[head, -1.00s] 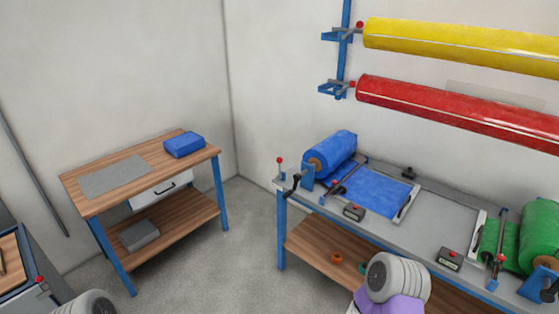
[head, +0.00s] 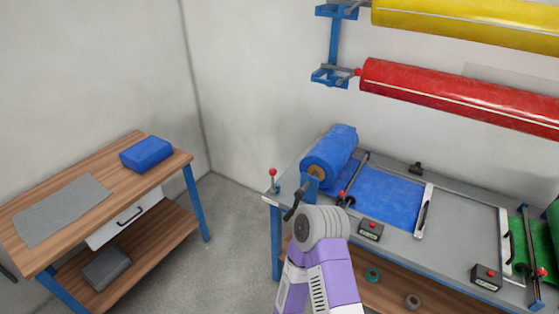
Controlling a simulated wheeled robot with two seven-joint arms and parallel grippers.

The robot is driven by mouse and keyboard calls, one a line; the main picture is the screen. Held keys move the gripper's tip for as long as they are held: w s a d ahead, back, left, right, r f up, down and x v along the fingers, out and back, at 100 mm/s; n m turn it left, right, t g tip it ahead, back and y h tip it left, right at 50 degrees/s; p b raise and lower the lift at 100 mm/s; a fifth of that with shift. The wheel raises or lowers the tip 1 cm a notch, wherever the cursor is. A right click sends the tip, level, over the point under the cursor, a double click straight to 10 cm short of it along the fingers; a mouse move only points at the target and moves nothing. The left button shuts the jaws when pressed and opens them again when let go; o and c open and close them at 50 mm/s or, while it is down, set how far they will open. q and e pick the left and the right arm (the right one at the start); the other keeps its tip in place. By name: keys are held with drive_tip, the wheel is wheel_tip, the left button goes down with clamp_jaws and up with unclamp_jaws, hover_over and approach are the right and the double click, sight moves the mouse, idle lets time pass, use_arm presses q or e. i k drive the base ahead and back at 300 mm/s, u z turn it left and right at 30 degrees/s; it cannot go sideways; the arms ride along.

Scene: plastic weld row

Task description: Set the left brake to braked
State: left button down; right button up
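A short upright lever with a red ball knob (head: 272,172) stands at the left end of the grey bench (head: 462,226), beside the blue film roll (head: 328,154). It looks like the left brake, though I see no label on it. Its stem looks nearly vertical. A dark crank handle (head: 295,203) sits between it and my arm. One of my arms, purple with a grey ribbed joint, rises from the bottom middle in front of the bench.
A blue film sheet (head: 385,192) lies on the bench, with a control box (head: 370,229) in front. Red (head: 455,97) and yellow (head: 470,22) rolls hang on the wall. A wooden side table (head: 95,197) with a blue bundle (head: 146,154) stands left. Floor between is clear.

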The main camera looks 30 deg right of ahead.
sight(273, 172)
drive_tip(key=z, duration=0.8)
drive_tip(key=i, duration=0.85)
drive_tip(key=z, duration=0.95)
